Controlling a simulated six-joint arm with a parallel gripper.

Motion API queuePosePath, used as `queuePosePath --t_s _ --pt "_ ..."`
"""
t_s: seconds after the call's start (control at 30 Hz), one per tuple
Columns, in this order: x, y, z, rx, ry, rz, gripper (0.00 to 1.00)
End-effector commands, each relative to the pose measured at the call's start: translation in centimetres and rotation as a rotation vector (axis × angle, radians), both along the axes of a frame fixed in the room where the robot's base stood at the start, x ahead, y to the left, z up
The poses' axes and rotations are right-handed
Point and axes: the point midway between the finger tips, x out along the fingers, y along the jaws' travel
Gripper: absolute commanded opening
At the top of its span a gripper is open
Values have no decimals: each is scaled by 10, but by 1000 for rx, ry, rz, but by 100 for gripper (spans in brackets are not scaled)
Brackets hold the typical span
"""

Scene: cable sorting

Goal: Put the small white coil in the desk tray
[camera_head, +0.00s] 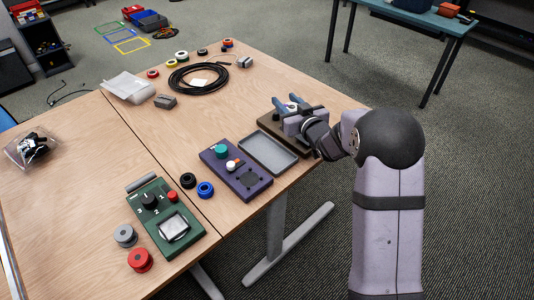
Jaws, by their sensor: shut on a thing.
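The grey, shallow, rectangular desk tray (268,153) lies near the right edge of the wooden table, and its floor looks empty. My gripper (289,103) is just behind the tray, above a brown box-like thing. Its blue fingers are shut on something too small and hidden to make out. A small pale roll (181,55) lies at the back of the table among other small rolls. I cannot tell whether it is the small white coil.
A purple panel (236,175) stands left of the tray, with black and blue rings (205,189) before it. A green device (165,217) stands nearer. A large black cable coil (198,78) lies at the back. Bare table lies between the cable and the purple panel.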

Motion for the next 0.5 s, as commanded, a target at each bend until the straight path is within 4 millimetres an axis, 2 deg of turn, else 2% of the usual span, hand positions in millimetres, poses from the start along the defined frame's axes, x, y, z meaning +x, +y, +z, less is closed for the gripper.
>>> queuePosePath --t_s 0.1,0.23,0.37,0.5 --pt "-5 28 -8 1 1 120 11" --pt "-16 52 -26 1 5 237 11" --pt "-27 63 -45 1 4 303 11" --pt "-28 62 -53 2 0 305 11"
